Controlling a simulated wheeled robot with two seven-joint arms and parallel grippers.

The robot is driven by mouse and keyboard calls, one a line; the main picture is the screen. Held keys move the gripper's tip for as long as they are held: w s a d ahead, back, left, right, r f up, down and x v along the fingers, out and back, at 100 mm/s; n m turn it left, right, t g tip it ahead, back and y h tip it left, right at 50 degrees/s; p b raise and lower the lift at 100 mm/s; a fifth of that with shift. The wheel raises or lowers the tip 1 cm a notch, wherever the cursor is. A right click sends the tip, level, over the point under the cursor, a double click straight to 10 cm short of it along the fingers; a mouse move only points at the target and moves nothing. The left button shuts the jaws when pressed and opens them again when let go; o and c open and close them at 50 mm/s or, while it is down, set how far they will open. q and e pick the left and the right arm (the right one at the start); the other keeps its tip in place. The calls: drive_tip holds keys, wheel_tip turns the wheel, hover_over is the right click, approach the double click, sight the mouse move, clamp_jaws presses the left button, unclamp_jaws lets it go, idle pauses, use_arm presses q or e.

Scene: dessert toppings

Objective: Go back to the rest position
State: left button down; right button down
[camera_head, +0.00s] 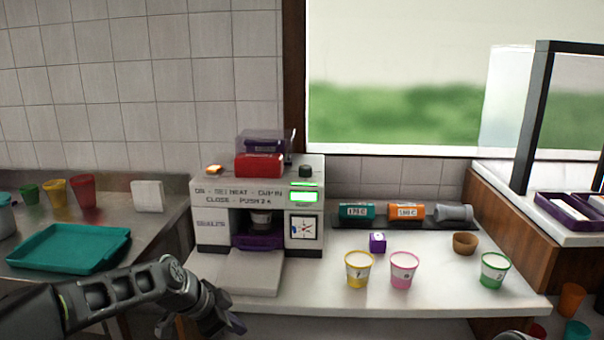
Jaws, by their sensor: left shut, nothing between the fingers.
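My left arm comes in from the left edge across the lower left. My left gripper (232,324) is at the bottom of the picture, below the machine's lowered front flap (240,272), in front of the counter edge. It is shut and empty, pointing down and to the right, apart from the things on the counter.
A white machine (212,220) holds a cup (261,220). Yellow (358,270), pink (402,271) and green (493,271) cups, a brown bowl (465,243) and a purple cube (377,243) stand on the counter. A teal tray (70,250) lies left.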

use_arm(q)
drive_tip(key=s+d+f+n+g+p, duration=0.1)
drive_tip(key=s+f+n, duration=0.15)
drive_tip(key=f, duration=0.35)
drive_tip(key=s+d+f+n+p, duration=0.1)
drive_tip(key=s+f+n, duration=0.1)
drive_tip(key=s+f, duration=0.35)
drive_tip(key=s+d+f+n+g, duration=0.1)
drive_tip(key=s+d+f+n, duration=0.1)
drive_tip(key=f, duration=0.6)
drive_tip(key=s+d+f+n+g+p, duration=0.1)
drive_tip(key=s+f+n, duration=0.3)
drive_tip(key=s, duration=0.7)
drive_tip(key=s+d+f+n+g+p, duration=0.1)
drive_tip(key=s+f+n, duration=0.3)
drive_tip(key=s, duration=0.7)
wheel_tip(320, 180, down, 2)
drive_tip(key=shift+s+d+f+y+p, duration=0.1)
drive_tip(key=shift+s+d+y+p, duration=0.25)
drive_tip(key=shift+d, duration=0.2)
